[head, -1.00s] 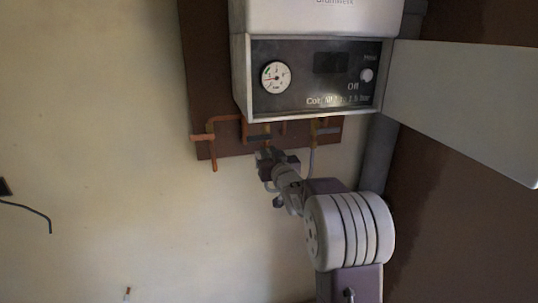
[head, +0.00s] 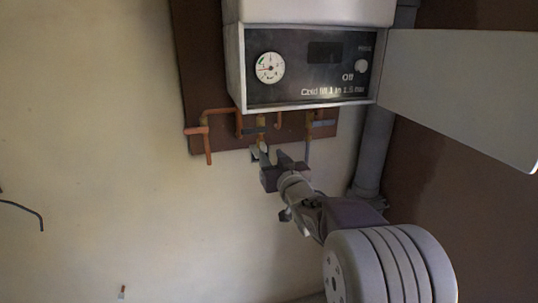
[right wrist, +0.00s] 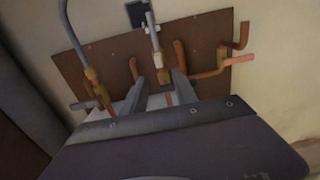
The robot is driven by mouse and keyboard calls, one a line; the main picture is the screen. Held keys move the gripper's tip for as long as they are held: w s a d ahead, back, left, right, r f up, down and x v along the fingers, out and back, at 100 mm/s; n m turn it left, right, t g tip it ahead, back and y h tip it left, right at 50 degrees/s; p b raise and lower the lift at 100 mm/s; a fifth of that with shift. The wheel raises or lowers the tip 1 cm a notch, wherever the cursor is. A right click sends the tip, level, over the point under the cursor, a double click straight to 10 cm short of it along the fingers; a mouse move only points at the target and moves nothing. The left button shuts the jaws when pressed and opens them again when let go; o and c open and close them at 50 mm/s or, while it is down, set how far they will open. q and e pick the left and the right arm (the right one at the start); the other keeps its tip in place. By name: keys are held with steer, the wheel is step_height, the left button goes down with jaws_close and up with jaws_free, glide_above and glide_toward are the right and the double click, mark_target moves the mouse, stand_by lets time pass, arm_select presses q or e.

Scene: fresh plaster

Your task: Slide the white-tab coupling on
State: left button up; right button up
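A light tab, which looks white, sits on a grey pipe or hose end (right wrist: 153,30) in the right wrist view, with a brass fitting (right wrist: 157,60) just below it in the picture. I take this to be the white-tab coupling; it is too small to pick out surely in the head view. My right gripper (head: 277,157) is below the boiler's pipes in the head view. In the right wrist view its two fingers (right wrist: 158,82) are apart, one either side of the middle pipe line, with no visible grip. My left gripper is not in view.
The boiler panel (head: 306,95) with its gauge hangs above, its grey flap (head: 465,90) open to the right. Copper pipes (head: 207,135) cross the brown board (head: 200,80). A grey vertical pipe (head: 372,155) stands right of my gripper. The plaster wall (head: 100,150) at left is mostly clear.

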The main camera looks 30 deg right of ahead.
stand_by(0.4)
steer(key=w+a+n+y+p, duration=0.2)
steer(key=a+y, duration=0.1)
steer(key=a, duration=0.5)
steer(key=s+a+f+g+y+p, duration=0.1)
steer(key=s+a+f+g, duration=0.2)
steer(key=f, duration=0.4)
steer(key=s+a+f+g+y+p, duration=0.1)
steer(key=a+f+g, duration=0.2)
steer(key=a+f, duration=0.3)
steer(key=s+f+g, duration=0.5)
steer(key=s+f, duration=0.2)
steer(key=s, duration=0.3)
steer(key=s+f+g, duration=0.5)
steer(key=s+f, duration=0.3)
steer(key=s, duration=0.3)
steer(key=shift+a+f+n, duration=0.15)
steer(key=shift+a+n, duration=0.05)
steer(key=shift+n, duration=0.1)
